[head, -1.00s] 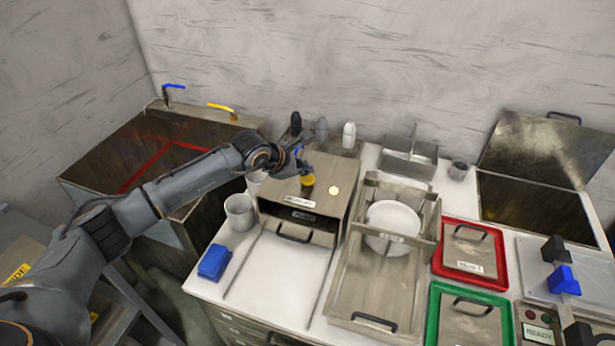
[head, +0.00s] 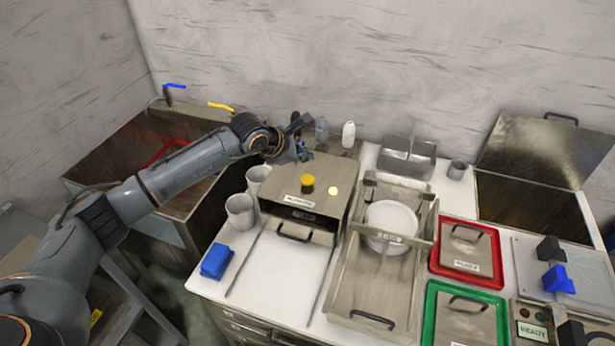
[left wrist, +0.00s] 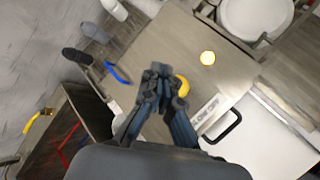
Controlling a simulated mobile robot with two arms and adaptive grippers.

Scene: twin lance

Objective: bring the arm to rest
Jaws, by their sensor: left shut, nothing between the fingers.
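My left arm reaches in from the left in the head view. Its gripper (head: 302,152) is shut and empty, above the back left corner of a metal box with a drawer-like handle (head: 318,174). A yellow knob (head: 308,184) and a lit round lamp (head: 333,191) sit on the box top. In the left wrist view the closed fingertips (left wrist: 160,72) show over the box, beside the yellow knob (left wrist: 183,86). I cannot tell how high the fingers are above the box. My right gripper is not in view.
Cups (head: 240,211) and a blue block (head: 216,261) stand left of the box. A deep sink (head: 98,153) lies further left. Bottles (head: 348,135) stand behind. A white plate (head: 391,222) stands in a metal rack on the right, near red (head: 499,286) and green (head: 429,312) trays.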

